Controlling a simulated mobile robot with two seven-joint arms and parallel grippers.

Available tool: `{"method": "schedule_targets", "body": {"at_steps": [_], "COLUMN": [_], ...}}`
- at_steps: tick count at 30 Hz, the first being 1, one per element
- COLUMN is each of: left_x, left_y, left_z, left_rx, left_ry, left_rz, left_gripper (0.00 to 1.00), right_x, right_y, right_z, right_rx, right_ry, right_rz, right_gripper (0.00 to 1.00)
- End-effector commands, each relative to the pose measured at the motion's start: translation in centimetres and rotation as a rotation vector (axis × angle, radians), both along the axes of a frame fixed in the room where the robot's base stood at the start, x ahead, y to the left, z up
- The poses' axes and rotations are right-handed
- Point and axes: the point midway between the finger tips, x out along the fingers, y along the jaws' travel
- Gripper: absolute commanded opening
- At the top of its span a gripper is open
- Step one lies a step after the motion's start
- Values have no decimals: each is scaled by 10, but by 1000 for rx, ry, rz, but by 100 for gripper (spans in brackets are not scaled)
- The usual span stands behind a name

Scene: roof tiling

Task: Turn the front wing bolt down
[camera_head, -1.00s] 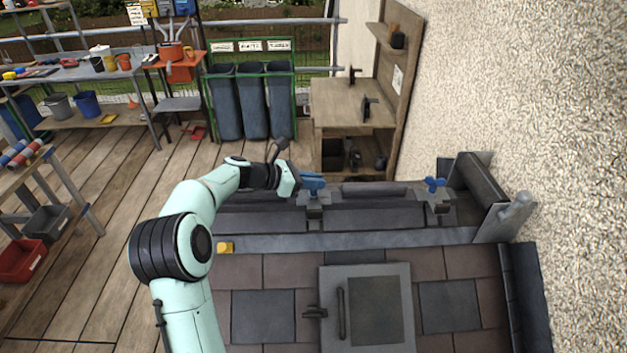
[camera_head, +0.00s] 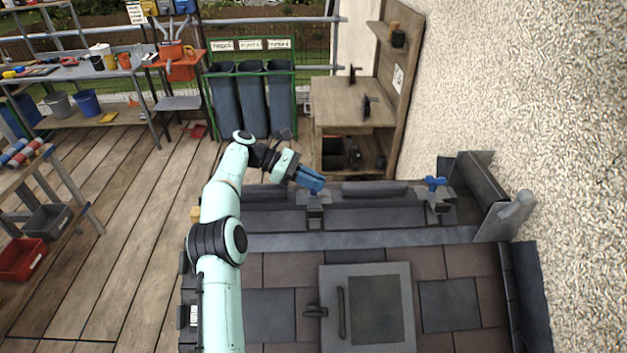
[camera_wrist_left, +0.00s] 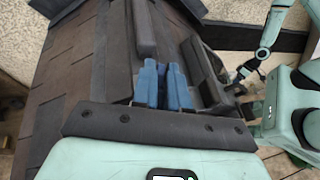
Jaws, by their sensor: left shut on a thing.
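My left gripper (camera_head: 314,184), with blue fingers, reaches in from the left and is shut on the front wing bolt at the left clamp on the ridge. The fingers cover the bolt, so its wings hardly show. In the left wrist view the two blue fingers (camera_wrist_left: 162,85) stand side by side over the dark ridge, with a narrow gap between them. A second blue wing bolt (camera_head: 433,184) sits free on the right clamp. A mint arm with a dark end (camera_wrist_left: 255,75), seemingly my right one, shows small in the wrist view; its jaws are unclear.
Dark ridge tiles (camera_head: 374,217) run between the clamps. A grey roof hatch (camera_head: 365,305) lies in the near slope. A rough wall (camera_head: 570,150) bounds the right. A wooden cabinet (camera_head: 350,102) and dark bins (camera_head: 252,105) stand behind.

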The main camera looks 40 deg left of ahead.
Motion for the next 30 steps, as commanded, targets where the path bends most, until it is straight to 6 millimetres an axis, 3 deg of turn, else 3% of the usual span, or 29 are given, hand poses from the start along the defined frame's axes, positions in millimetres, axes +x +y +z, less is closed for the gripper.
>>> {"method": "schedule_targets", "body": {"at_steps": [1, 17, 18, 20, 30], "left_x": [2, 2, 2, 2, 1], "left_y": [-1, -1, -1, -1, 0], "left_z": [9, 11, 11, 11, 5], "left_rx": [-1, 1, 1, 1, 1], "left_ry": [-21, -24, -24, -24, -11], "left_rz": [-6, -19, -19, -19, -19], "left_gripper": [0, 0, 17, 35, 35], "right_x": [1, 1, 1, 1, 1], "right_y": [0, 0, 0, 0, 0], "right_z": [1, 1, 1, 1, 0], "right_rx": [0, -1, -1, 0, 0], "right_ry": [-1, -2, -2, -2, -1], "right_rz": [0, -1, 0, 0, 0], "right_gripper": [80, 80, 80, 80, 80]}}
